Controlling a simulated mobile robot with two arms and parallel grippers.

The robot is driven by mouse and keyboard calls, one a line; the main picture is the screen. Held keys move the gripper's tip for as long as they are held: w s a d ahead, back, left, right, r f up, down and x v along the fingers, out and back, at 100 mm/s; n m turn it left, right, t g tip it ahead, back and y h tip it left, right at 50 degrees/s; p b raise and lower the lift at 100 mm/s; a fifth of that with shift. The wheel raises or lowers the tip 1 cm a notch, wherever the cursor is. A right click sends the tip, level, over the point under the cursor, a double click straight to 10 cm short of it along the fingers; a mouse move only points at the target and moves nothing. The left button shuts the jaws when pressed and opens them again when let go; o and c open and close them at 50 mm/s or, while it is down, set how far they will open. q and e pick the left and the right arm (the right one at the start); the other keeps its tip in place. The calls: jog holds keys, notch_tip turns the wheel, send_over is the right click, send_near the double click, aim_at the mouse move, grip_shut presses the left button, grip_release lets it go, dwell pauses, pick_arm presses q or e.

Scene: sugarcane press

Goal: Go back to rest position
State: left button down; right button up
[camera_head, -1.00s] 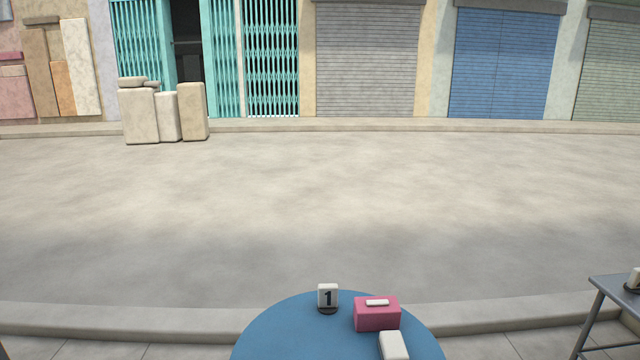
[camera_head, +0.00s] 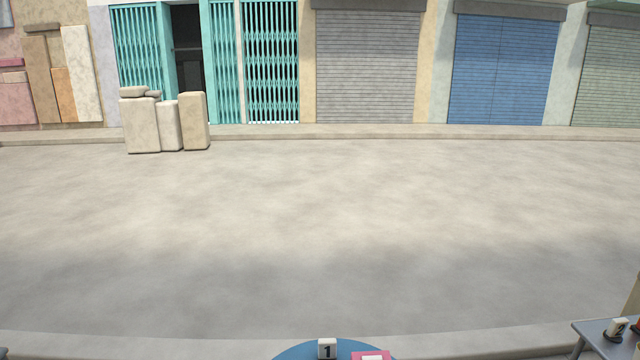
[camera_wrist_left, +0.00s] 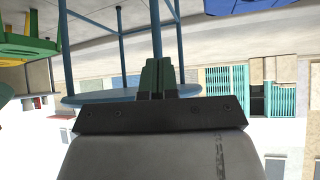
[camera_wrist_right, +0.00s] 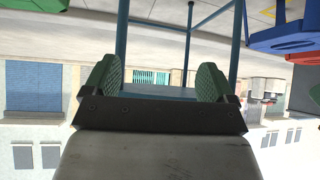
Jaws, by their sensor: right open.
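Neither gripper shows in the head view. In the left wrist view, which is upside down, my left gripper (camera_wrist_left: 157,65) has its two green fingers together, with nothing seen between them. In the right wrist view, also upside down, my right gripper (camera_wrist_right: 157,78) has its fingers wide apart and is empty. Both grippers appear clear of any object. In the head view only the far edge of a blue round table (camera_head: 299,350) shows at the bottom, with a number 1 marker (camera_head: 327,348) and part of a pink box (camera_head: 371,356) on it.
A grey metal table (camera_head: 592,341) with a number 2 marker (camera_head: 617,328) stands at the lower right. Beyond the curb is an open, empty street (camera_head: 320,220). Pale sacks (camera_head: 142,125) stand by the far shopfronts. Blue table legs (camera_wrist_left: 156,28) and a yellow-green stool (camera_wrist_left: 25,45) show in the left wrist view.

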pick_arm(q)
jog(key=s+a+f+g+y+p, duration=0.1)
jog(key=s+a+g+p, duration=0.1)
jog(key=s, duration=0.8)
jog(key=s+a+f+g+p, duration=0.2)
jog(key=s+g+p, duration=0.3)
jog(key=s, duration=0.6)
jog(key=shift+s+a+y+p, duration=0.2)
jog(key=shift+a+y+p, duration=0.2)
jog(key=shift+a, duration=0.45)
pick_arm(e)
jog(key=s+d+f+g+h, duration=0.1)
jog(key=s+d+g, duration=0.1)
jog(key=s, duration=0.8)
jog(key=s+d+f+g, duration=0.2)
jog(key=s+g, duration=0.3)
jog(key=s, duration=0.6)
jog(key=shift+s+d+h, duration=0.2)
jog(key=shift+d+h, duration=0.2)
jog(key=shift+d, duration=0.45)
